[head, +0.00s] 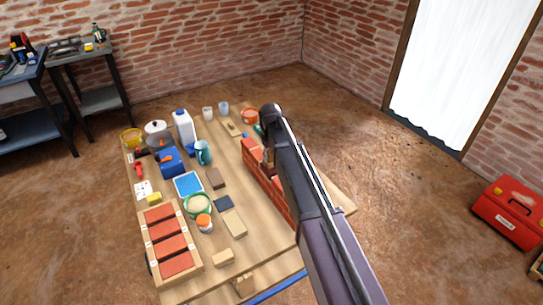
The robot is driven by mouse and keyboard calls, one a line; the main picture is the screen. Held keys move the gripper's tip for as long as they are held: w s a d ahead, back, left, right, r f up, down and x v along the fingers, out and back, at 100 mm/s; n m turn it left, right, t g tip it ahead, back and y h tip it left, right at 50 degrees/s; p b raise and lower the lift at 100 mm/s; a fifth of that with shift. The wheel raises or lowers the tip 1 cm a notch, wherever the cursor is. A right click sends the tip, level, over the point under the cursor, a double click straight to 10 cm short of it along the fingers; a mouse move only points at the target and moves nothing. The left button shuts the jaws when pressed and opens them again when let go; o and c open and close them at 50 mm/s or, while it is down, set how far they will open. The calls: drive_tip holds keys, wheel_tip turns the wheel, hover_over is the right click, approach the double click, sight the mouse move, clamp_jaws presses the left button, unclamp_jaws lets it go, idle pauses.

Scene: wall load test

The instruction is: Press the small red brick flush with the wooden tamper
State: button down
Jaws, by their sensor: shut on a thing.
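A low red brick wall (281,203) stands along the right part of the wooden table, partly covered by my arm. I cannot pick out the small red brick from the other red bricks. My gripper (267,145) shows only as a dark sliver at the wall, beside and behind my arm. It is shut on a small brown piece (268,158) that looks like the wooden tamper, close to the wall's top. Whether that piece touches a brick is hidden.
The table (262,240) also bears a wooden tray (150,243) of red bricks, a white bottle (184,128), a teal mug (203,153), a blue pad (188,185), a green-rimmed bowl (198,206) and several loose blocks. A red toolbox (510,212) stands on the floor at right.

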drive_tip(key=shift+f+b, duration=0.65)
idle(1.8)
drive_tip(key=shift+r, duration=0.1)
idle(1.3)
drive_tip(key=shift+r+p, duration=3.4)
drive_tip(key=shift+p, duration=0.15)
